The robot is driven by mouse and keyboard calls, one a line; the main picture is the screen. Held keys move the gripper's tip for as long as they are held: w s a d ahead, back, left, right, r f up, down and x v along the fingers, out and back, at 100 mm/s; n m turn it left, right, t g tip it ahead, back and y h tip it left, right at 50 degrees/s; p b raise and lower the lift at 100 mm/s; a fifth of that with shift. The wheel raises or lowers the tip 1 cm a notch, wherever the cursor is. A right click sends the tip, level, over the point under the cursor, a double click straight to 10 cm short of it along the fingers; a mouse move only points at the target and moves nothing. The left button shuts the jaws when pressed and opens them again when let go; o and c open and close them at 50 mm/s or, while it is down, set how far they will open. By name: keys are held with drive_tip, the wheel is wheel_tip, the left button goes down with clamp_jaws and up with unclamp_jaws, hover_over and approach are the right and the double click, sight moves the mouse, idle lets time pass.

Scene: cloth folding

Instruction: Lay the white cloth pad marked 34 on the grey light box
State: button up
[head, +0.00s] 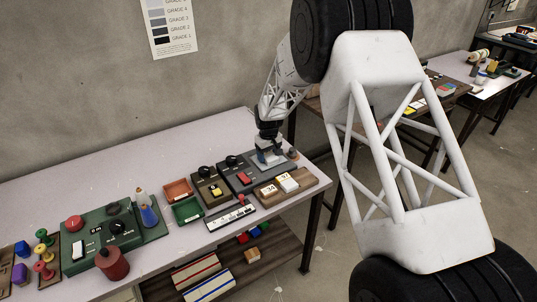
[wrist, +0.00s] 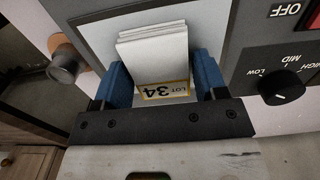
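The white cloth pad (wrist: 155,58) shows as a folded stack with a yellow-edged label reading LOT 34, upside down in the wrist view. My gripper (wrist: 160,78) has its blue fingers close against both sides of the pad and looks shut on it. The grey light box (wrist: 240,55) lies beneath, with a pale panel behind the pad. Whether the pad touches the panel is hard to tell. In the head view, my gripper (head: 268,158) is over the right end of the dark grey light box (head: 236,181); the held pad is hardly distinguishable there.
Green and orange bins (head: 186,210) and another control box (head: 211,188) lie to the left.

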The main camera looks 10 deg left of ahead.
sight(269, 155)
drive_tip(key=shift+o, duration=1.2)
drive_tip(key=shift+r, duration=0.1)
wheel_tip(269, 155, up, 12)
drive_tip(key=shift+r, duration=0.1)
idle(0.6)
